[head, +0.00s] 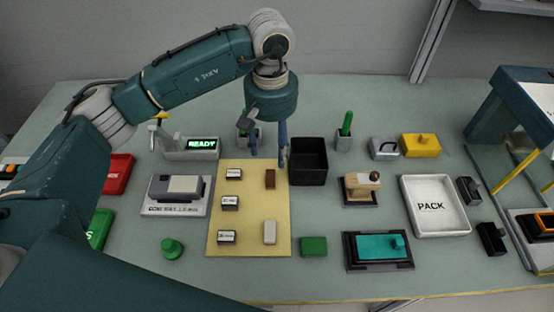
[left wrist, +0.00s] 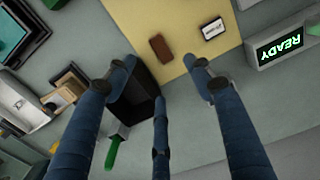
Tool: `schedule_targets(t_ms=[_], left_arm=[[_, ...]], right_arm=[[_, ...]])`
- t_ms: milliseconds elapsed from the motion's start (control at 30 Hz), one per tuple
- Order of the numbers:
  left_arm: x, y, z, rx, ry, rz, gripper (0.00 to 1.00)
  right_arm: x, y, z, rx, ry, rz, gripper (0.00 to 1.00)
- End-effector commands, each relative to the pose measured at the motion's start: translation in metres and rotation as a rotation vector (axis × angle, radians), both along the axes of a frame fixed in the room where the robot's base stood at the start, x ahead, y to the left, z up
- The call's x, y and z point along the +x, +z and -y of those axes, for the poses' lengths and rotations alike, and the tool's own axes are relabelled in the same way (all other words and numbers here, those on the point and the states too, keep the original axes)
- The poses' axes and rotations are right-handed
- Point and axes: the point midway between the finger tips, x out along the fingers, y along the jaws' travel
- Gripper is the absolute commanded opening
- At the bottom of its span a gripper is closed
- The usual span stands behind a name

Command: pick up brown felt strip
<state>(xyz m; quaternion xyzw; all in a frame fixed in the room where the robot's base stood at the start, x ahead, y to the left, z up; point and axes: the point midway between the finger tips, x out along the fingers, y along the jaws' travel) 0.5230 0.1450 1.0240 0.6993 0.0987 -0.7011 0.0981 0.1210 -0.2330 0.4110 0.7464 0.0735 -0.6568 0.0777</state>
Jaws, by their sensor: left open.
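The brown felt strip (head: 270,179) is a small dark brown block lying at the upper right of the yellow mat (head: 250,245). It also shows in the left wrist view (left wrist: 160,48), near the edge of the mat and apart from the fingers. My left gripper (head: 268,160) points down above the far edge of the mat, just behind the strip. Its blue fingers are spread and empty; in the left wrist view (left wrist: 161,75) the strip lies beyond the gap between the fingertips. My right gripper is not in view.
A black bin (head: 310,175) stands right beside the mat, close to my fingers. Several small labelled blocks and a light grey block (head: 270,232) lie on the mat. A READY display (head: 202,144) stands behind left; a white PACK tray (head: 435,225) is at right.

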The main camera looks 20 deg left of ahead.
Motion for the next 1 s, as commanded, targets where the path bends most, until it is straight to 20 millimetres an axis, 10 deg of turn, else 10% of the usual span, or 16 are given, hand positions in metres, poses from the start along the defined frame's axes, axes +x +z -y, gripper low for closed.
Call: schedule_targets(t_ms=[300, 1000], left_arm=[[-0.001, -0.044, 0.0, -0.001, 0.002, -0.006, 0.53], [0.001, -0.108, 0.002, 0.0, 0.0, -0.001, 0.53]], right_arm=[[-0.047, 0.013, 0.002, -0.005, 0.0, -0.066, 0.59], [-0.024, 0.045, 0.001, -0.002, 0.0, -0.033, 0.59]])
